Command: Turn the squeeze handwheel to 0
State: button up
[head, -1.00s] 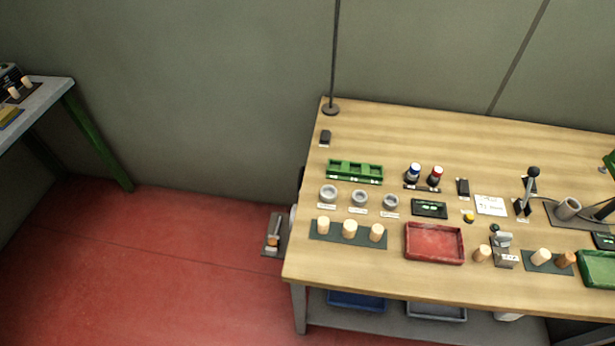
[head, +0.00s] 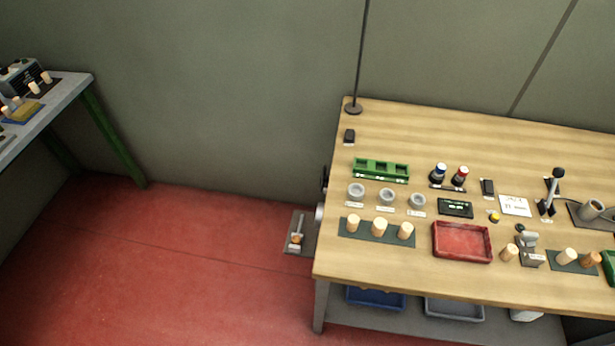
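No handwheel can be clearly made out. At the left end of the wooden bench, a dark part (head: 325,180) and a grey rounded part (head: 319,212) stick out from the edge, seen nearly edge-on. They may belong to a wheel, but I cannot tell, and no scale or number on them is readable. A small dark display (head: 455,208) with green text lies on the bench; its text is too small to read. My gripper is not in view.
The wooden bench (head: 430,125) carries a green rack (head: 381,170), grey cups, cork stoppers, a red tray (head: 462,242) and a lever (head: 552,190). A grey plate (head: 309,222) with a small fitting shows beside its left end. Red floor (head: 190,260) is clear left of it.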

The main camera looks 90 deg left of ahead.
aim_at(325, 179)
jog(key=k, duration=1.55)
jog(key=u, duration=2.1)
jog(key=i, duration=0.3)
jog(key=u, duration=0.4)
